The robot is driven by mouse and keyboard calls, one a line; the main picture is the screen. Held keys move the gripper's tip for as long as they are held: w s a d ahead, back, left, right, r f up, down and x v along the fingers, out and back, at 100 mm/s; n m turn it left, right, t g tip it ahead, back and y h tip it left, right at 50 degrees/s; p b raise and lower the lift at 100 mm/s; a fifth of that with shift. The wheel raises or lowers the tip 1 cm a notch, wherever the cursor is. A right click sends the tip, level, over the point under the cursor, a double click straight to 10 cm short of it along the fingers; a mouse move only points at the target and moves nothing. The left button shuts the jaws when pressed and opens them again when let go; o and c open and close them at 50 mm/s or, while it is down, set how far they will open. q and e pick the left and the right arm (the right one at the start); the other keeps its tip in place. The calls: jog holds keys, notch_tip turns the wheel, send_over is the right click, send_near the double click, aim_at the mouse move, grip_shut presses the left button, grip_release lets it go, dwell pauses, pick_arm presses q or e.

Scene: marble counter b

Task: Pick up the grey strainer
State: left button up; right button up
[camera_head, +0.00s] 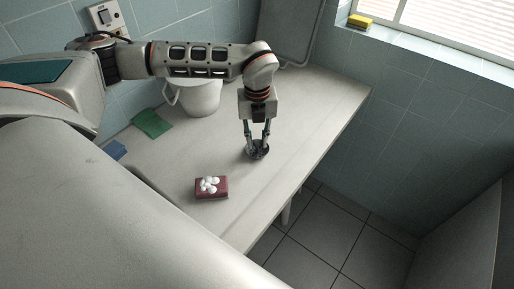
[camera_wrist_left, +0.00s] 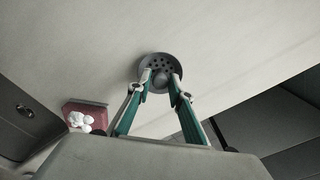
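The grey strainer (camera_head: 258,154) is a small round dish with holes, on the pale counter below my left gripper (camera_head: 258,140). In the left wrist view the strainer (camera_wrist_left: 159,62) shows dark holes and a knob at its middle. My left gripper (camera_wrist_left: 161,77) points down at it with its two fingers apart, one on each side of the knob. The fingertips are over the dish; I cannot tell whether they touch it. My right gripper is not in view.
A dark red box (camera_head: 211,194) with white round pieces on it is in front of the strainer. A white pot (camera_head: 200,98), a green cloth (camera_head: 152,124) and a blue cloth (camera_head: 115,150) are towards the wall. The counter's open edge runs along the right.

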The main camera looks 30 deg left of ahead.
pick_arm(q)
jog(key=shift+f, duration=0.75)
grip_shut()
jog(key=shift+r, duration=0.15)
